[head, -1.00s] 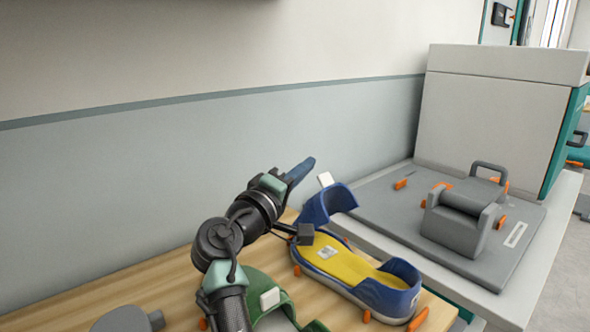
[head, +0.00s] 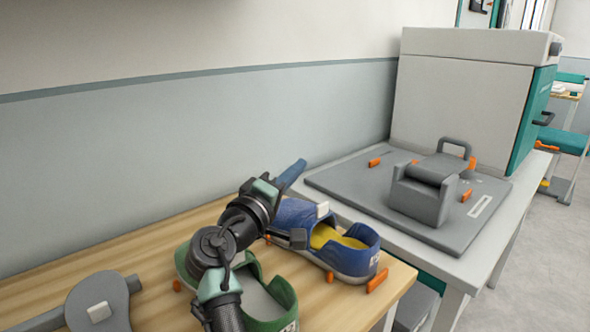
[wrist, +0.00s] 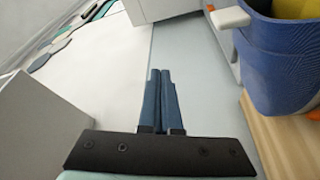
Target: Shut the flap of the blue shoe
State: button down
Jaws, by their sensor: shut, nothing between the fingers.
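The blue shoe (head: 355,262) sits on the wooden table, with a yellow insole (head: 330,236) showing in its opening. Its blue flap (head: 292,213) lies down over the front part of the shoe, and its white tab (head: 322,209) is at the flap's edge. My gripper (head: 300,165) is shut and empty, above and behind the flap on the wall side, apart from it. In the wrist view, my gripper's dark blue fingers (wrist: 160,72) are together. The blue shoe (wrist: 280,62) and white tab (wrist: 230,17) show at the upper right there.
A green shoe (head: 272,296) stands in front of the blue one, partly behind my arm. A grey paddle-shaped thing (head: 120,294) lies at left. A grey fixture (head: 425,190) and a large white machine (head: 460,100) stand on the side table at right.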

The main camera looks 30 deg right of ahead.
jog(key=shift+a, duration=0.1)
jog(key=p+v, duration=0.2)
jog(key=v, duration=1.1)
jog(key=a+r+m+t+y, duration=0.2)
jog(key=a+r+t+y, duration=0.65)
jog(key=r, duration=0.55)
jog(key=s+a+r+t+y, duration=0.4)
jog(key=s+a+r+t, duration=0.1)
jog(key=s+r, duration=0.3)
jog(key=s+a+r+t+y, duration=0.4)
jog(key=s+r, duration=0.3)
jog(key=s, duration=0.1)
notch_tip(320, 180, up, 29)
jog(key=p, duration=2.8)
jog(key=shift+a+f, duration=0.25)
jog(key=shift+a, duration=0.15)
jog(key=shift+w, duration=0.1)
